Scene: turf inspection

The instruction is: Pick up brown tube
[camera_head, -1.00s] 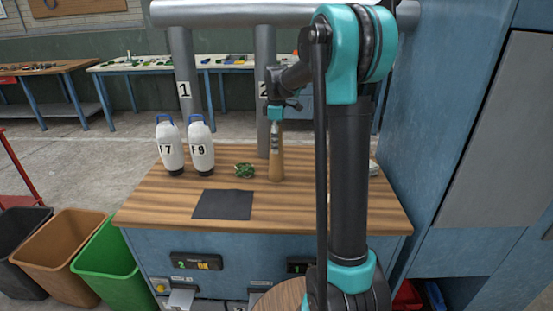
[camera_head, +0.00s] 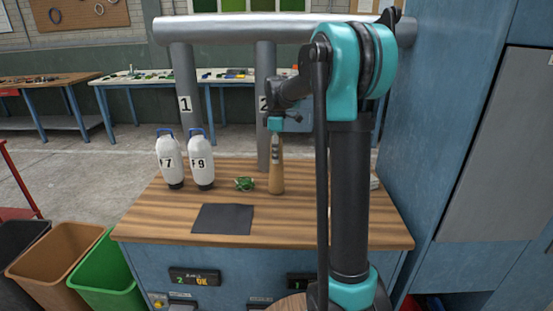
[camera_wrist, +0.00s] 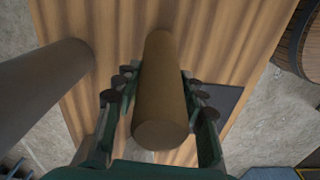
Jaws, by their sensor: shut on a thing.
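The brown tube (camera_head: 276,172) stands upright on the striped wooden worktop, in front of the grey post marked 2. My gripper (camera_head: 276,136) is at its upper part, coming from above. In the wrist view the tube (camera_wrist: 160,95) runs between the two dark green fingers of my gripper (camera_wrist: 158,88), which are shut on it, one on each side. Whether its base touches the worktop is hard to tell.
A green tangled item (camera_head: 245,184) and a black mat (camera_head: 222,218) lie left of the tube. Two white bottles (camera_head: 202,165) stand farther left. The grey post (camera_head: 265,150) rises close behind, and a blue cabinet (camera_head: 445,150) stands to the right.

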